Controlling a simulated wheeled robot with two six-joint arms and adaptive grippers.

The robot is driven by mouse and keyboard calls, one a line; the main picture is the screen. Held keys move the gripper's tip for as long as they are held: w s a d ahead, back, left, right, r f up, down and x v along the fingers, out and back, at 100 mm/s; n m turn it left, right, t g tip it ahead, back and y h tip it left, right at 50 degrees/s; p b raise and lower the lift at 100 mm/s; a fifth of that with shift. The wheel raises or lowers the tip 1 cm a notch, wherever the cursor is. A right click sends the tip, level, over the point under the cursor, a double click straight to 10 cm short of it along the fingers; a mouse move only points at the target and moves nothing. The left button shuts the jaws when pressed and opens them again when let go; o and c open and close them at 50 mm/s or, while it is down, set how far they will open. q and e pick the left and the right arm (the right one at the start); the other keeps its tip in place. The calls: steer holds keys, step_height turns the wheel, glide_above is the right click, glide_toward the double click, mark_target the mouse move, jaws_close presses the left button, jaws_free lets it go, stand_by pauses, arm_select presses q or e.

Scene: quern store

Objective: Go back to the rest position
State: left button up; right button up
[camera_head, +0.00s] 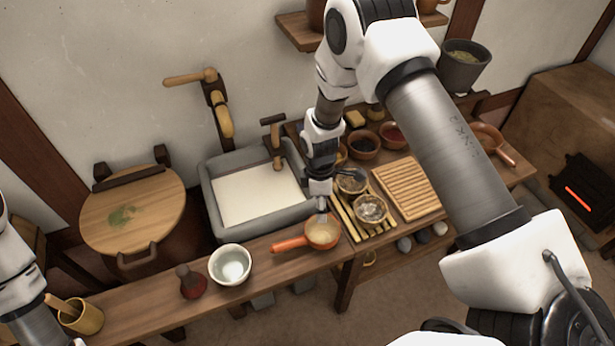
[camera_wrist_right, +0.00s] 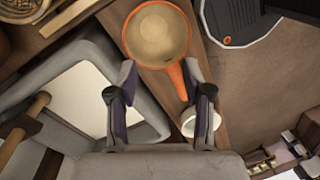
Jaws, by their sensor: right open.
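My right gripper (camera_head: 322,208) points down just above the far side of a small orange-handled pan (camera_head: 323,233) on the wooden bench. In the right wrist view, its two fingers (camera_wrist_right: 160,78) are spread apart with nothing held between them. Whether the fingers touch the pan is hard to tell. Part of my left arm shows at the left edge of the head view, but its gripper is out of the picture.
A white bowl (camera_head: 230,279) and a dark red flask (camera_head: 192,284) stand left of the pan. A grey stone basin (camera_head: 211,205) lies behind. Right of the gripper are small bowls (camera_head: 364,146) and a slatted wooden board (camera_head: 408,187). A wall shelf (camera_head: 298,32) is near my right arm.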

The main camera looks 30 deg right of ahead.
steer(key=s+f+m+b, duration=0.15)
steer(key=s+m, duration=0.25)
steer(key=s, duration=0.4)
steer(key=s+a+f+m+t, duration=0.1)
steer(key=s+f+m, duration=0.2)
steer(key=s+m, duration=0.35)
steer(key=s+f+m, duration=0.3)
steer(key=s, duration=0.7)
steer(key=shift+n+t, duration=0.25)
steer(key=shift+t, duration=0.05)
steer(key=f+b, duration=0.4)
steer(key=b, duration=0.1)
steer(key=shift+w+a+f, duration=0.15)
steer(key=shift+w+f, duration=0.1)
steer(key=shift+f, duration=0.15)
steer(key=shift+w, duration=0.1)
stand_by(4.2)
